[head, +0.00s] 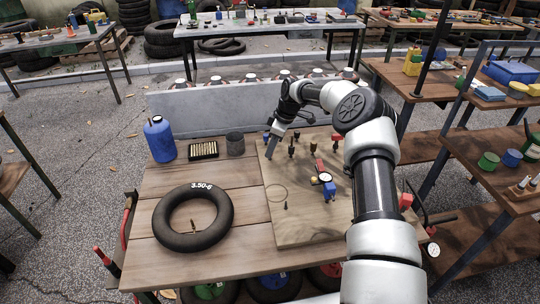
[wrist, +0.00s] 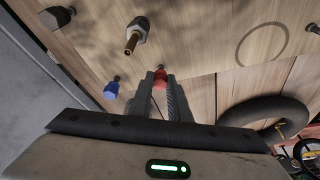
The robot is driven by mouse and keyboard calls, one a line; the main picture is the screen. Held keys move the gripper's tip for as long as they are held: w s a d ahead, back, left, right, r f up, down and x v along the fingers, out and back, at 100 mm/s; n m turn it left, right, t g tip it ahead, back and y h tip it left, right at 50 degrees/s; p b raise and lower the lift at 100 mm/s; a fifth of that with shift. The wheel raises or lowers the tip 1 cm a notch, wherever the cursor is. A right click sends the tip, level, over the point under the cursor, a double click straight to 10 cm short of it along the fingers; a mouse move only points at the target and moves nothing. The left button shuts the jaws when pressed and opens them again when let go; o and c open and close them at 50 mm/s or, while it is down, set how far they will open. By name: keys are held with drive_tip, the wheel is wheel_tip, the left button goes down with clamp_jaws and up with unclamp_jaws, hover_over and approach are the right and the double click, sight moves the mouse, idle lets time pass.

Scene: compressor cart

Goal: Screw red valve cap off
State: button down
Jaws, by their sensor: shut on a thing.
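The red valve cap (wrist: 160,77) shows between my gripper's two fingertips in the wrist view, with a small dark piece just beyond it. My gripper (wrist: 160,88) is shut on this cap. I cannot tell whether the cap is turned loose from its stem. In the head view my gripper (head: 271,148) is low over the left back part of the wooden board (head: 310,232), and the cap is hidden there. A blue cap (wrist: 111,90) stands a short way left of the fingers in the wrist view. A bare brass valve stem (wrist: 133,40) with a grey nut is nearby.
Several dark fittings (head: 291,147) stand right of my gripper. A red-and-blue gauge piece (head: 325,178) lies on the board. A black inner tube (head: 192,218) lies on the bench's left front.

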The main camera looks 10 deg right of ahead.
drive_tip(key=shift+f+n+b, duration=0.2)
drive_tip(key=shift+n+b, duration=0.4)
drive_tip(key=shift+r+n+g+b, duration=0.15)
drive_tip(key=shift+n+g+b, duration=0.25)
drive_tip(key=shift+n, duration=0.6)
drive_tip(key=shift+w+n+b, duration=0.15)
drive_tip(key=shift+n+b, duration=0.25)
drive_tip(key=shift+n, duration=0.4)
drive_tip(key=shift+n+g, duration=0.5)
drive_tip(key=shift+n, duration=0.3)
drive_tip(key=c, duration=1.6)
unclamp_jaws()
